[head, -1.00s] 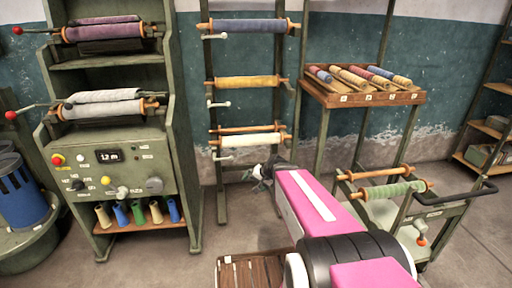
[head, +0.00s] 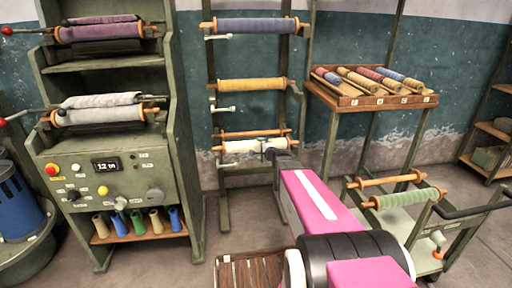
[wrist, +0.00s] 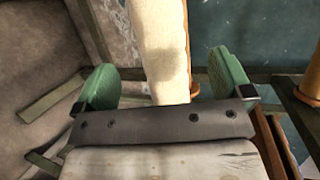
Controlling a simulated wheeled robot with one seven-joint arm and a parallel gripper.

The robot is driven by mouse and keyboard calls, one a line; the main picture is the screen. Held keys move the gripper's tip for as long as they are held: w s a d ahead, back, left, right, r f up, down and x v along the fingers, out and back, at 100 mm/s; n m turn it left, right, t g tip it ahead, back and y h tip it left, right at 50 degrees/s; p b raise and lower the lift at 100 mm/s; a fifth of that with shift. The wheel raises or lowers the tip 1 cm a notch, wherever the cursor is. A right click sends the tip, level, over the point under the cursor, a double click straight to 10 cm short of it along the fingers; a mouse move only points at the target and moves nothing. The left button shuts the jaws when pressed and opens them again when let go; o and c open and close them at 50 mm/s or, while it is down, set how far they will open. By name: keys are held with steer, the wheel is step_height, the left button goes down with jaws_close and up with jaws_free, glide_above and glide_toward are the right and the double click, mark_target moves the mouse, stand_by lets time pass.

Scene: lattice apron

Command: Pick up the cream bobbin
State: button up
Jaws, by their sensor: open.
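The cream bobbin (head: 240,146) is a pale roll with orange-brown wooden ends. It lies level on the lowest tier of the tall green rack, below a bare wooden rod (head: 240,133). My gripper (head: 270,150) is at its right part and hides some of it. In the wrist view the bobbin (wrist: 165,50) runs between the two green fingertips of my gripper (wrist: 164,82). The fingers are open, one on each side of the bobbin, with a visible gap to each. I cannot tell how deep the bobbin sits between them.
A yellow roll (head: 250,85) and a blue roll (head: 250,25) hang higher on the same rack (head: 222,195). A green machine (head: 130,175) stands at left. A tray of small rolls (head: 372,100) and a cart with a green roll (head: 405,199) are at right.

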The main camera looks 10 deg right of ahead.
mark_target(257, 147)
steer(key=x, duration=0.7)
steer(key=shift+w+a+f, duration=0.1)
steer(key=shift+w, duration=0.2)
steer(key=shift+s, duration=0.1)
steer(key=c, duration=1.3)
